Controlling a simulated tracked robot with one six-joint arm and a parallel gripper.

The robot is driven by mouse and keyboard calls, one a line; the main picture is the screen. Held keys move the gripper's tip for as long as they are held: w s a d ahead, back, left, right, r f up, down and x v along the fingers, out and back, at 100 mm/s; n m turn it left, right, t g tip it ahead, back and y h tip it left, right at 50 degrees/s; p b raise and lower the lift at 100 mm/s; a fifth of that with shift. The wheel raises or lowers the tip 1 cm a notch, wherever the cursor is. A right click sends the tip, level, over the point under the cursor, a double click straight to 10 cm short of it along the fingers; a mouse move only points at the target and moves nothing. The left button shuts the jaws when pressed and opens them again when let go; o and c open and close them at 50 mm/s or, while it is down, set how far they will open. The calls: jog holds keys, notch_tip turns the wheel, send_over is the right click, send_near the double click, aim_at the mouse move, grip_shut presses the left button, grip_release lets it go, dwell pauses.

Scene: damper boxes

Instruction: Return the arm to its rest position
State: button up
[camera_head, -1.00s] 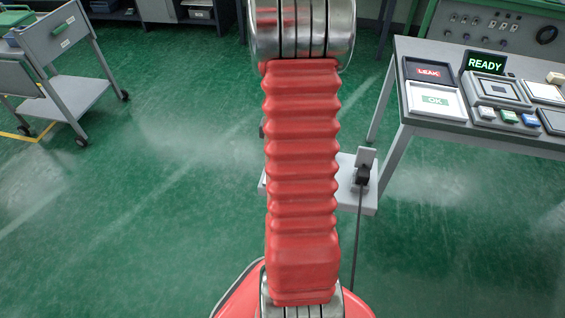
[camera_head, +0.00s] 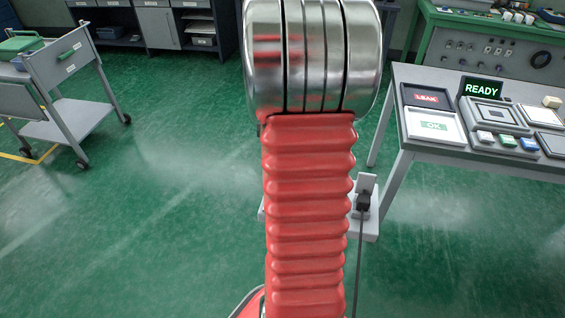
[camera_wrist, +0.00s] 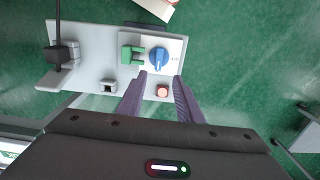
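My arm shows in the head view as a red ribbed sleeve below a metal joint, upright in the middle of the picture. My gripper (camera_wrist: 160,76) shows in the wrist view with its two purple fingers apart and nothing seen between them. Below the fingers is a light grey panel (camera_wrist: 98,68) with a blue knob (camera_wrist: 159,57), a green part (camera_wrist: 131,54) and a reddish button (camera_wrist: 162,91). The gripper itself is not visible in the head view.
A grey table (camera_head: 470,155) with a READY display (camera_head: 483,88), a LEAK tray (camera_head: 426,97) and an OK tray (camera_head: 434,127) stands at right. A grey cart (camera_head: 85,117) stands at left, cabinets (camera_head: 158,28) at the back.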

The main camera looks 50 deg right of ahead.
dwell(0.5)
jog(key=a+r+n+t, duration=0.2)
jog(key=a+r+n, duration=0.2)
jog(key=a, duration=0.8)
jog(key=s+a+r+n+t, duration=0.1)
jog(key=a+r+n, duration=0.4)
jog(key=a, duration=0.7)
jog(key=s+a+r+n+t, duration=0.1)
jog(key=a+r+n+t, duration=0.1)
jog(key=a+r+n, duration=0.2)
jog(key=a+r, duration=0.3)
jog(key=a, duration=0.5)
jog(key=shift+a+n+t, duration=0.15)
jog(key=shift+n+t, duration=0.15)
